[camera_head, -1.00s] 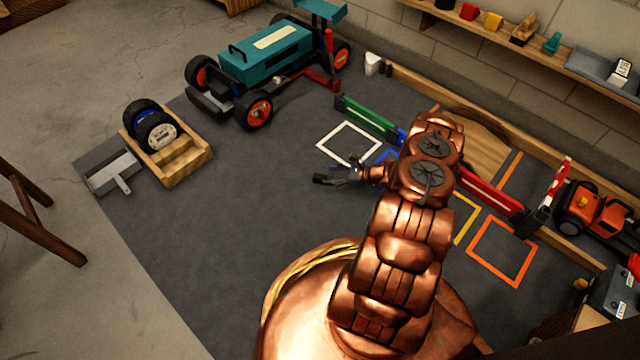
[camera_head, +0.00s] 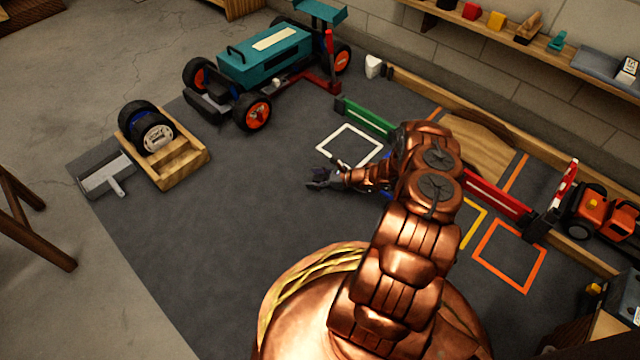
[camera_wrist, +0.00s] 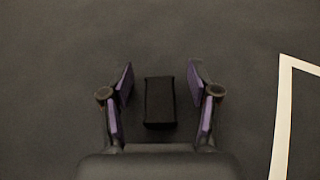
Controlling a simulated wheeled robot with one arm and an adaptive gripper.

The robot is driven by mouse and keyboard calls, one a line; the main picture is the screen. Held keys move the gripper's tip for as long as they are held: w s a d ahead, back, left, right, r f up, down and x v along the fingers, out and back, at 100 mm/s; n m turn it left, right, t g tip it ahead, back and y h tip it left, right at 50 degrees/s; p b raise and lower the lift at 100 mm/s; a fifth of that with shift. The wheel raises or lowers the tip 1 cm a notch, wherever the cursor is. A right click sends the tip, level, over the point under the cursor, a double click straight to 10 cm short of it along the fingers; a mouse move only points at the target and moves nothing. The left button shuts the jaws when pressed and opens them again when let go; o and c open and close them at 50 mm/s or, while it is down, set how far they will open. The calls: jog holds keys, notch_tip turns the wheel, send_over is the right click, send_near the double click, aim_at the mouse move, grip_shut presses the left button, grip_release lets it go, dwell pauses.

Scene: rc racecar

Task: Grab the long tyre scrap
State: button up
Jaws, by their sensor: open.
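The long tyre scrap (camera_wrist: 159,102) is a black oblong block lying on the dark mat, seen in the wrist view. Its long side runs away from my gripper. My gripper (camera_wrist: 160,82) is open, with one purple-padded finger on each side of the scrap and a visible gap to both. I cannot tell how high the fingers are above the mat. The scrap cannot be made out there.
A teal racecar (camera_head: 265,60) stands at the back. A wooden wheel rack (camera_head: 185,165) and a grey dustpan (camera_head: 105,175) are at the left. The mat (camera_head: 230,210) between is clear.

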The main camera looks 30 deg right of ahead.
jog(key=shift+w, duration=0.1)
jog(key=shift+c, duration=0.4)
jog(key=shift+a, duration=0.1)
jog(key=c, duration=0.9)
jog(key=shift+o, duration=0.2)
